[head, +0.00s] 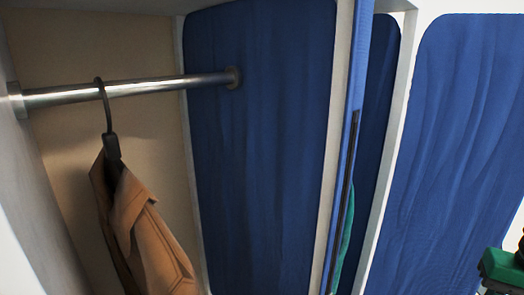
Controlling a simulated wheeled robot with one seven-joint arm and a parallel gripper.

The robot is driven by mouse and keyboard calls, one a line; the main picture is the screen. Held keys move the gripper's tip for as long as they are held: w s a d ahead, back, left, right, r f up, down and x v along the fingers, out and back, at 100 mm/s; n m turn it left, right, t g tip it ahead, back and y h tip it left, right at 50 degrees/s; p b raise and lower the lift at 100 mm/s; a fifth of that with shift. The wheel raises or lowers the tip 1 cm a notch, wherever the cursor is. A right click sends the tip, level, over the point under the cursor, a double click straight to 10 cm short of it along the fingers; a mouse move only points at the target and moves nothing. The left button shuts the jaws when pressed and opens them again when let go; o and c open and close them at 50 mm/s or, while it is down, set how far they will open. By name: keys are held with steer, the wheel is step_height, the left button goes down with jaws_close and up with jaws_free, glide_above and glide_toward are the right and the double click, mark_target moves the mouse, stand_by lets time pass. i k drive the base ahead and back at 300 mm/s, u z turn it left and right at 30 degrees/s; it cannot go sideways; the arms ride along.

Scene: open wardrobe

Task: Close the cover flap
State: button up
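The cover flap appears to be the narrow blue panel (352,90) seen almost edge-on right of the middle in the head view. It stands open, leaving the wardrobe's inside exposed at the left. A long dark strip (344,190), perhaps its handle, runs down it. Its lower end is cut off by the frame. No fingers of my gripper can be made out. A green block with dark and orange parts (502,267) shows at the lower right edge, apart from the panel; I cannot tell what it is.
A metal rail (150,88) crosses the wardrobe. A brown jacket (145,230) hangs on it from a dark hanger (106,115), within the left compartment. Another blue panel (465,130) in a white frame fills the right. A teal thing (343,245) shows partly behind the narrow panel.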

mark_target(456, 192)
steer(key=z, duration=1.95)
steer(key=i, duration=3.2)
steer(key=u, duration=0.55)
